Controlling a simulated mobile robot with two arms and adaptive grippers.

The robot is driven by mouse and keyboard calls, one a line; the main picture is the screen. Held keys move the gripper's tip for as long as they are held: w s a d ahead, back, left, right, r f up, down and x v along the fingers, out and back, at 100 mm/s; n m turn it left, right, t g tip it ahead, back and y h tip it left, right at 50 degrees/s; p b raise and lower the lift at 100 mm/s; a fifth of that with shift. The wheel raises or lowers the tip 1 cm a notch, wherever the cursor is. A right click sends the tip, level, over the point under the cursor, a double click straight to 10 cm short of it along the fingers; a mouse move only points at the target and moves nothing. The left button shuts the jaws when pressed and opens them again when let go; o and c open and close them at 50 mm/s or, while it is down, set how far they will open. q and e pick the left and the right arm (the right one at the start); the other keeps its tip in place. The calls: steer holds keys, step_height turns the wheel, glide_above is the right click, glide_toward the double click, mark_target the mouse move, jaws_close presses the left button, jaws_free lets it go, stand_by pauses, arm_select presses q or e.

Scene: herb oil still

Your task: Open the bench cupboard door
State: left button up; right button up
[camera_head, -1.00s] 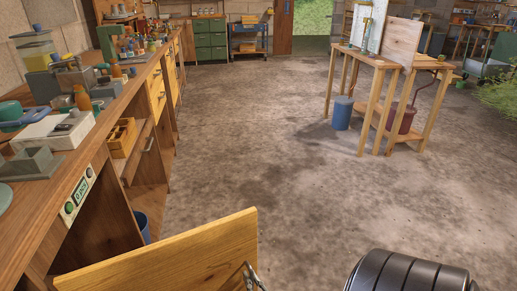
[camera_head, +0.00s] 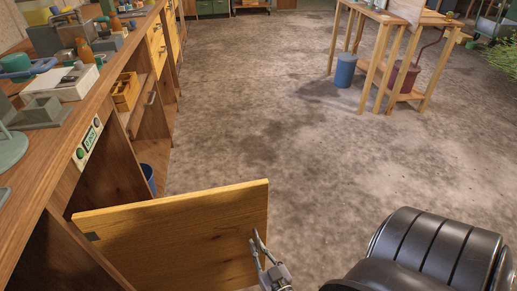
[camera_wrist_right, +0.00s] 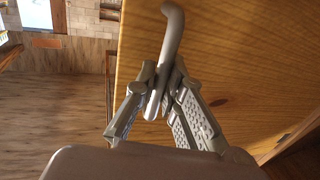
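The bench cupboard door (camera_head: 185,240) is a yellow wooden panel. It stands wide open, swung out from the bench front over the floor, with its hinge side at the left. My right gripper (camera_head: 262,252) is at the door's free edge, at the handle. In the right wrist view the curved metal handle (camera_wrist_right: 173,40) passes between the two fingers of my right gripper (camera_wrist_right: 165,85), which are closed on it. The door panel (camera_wrist_right: 240,70) fills the right of that view. My left gripper is not in view.
The long wooden bench (camera_head: 62,150) runs along the left, with open cupboard space (camera_head: 55,255) behind the door. A blue bin (camera_head: 149,178) stands under it. The concrete floor (camera_head: 250,110) is clear up to a wooden stand (camera_head: 385,60) at the back right.

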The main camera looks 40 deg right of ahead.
steer(key=o, duration=0.5)
steer(key=v, duration=0.8)
steer(key=shift+a, duration=0.1)
steer(key=shift+s, duration=0.1)
stand_by(0.3)
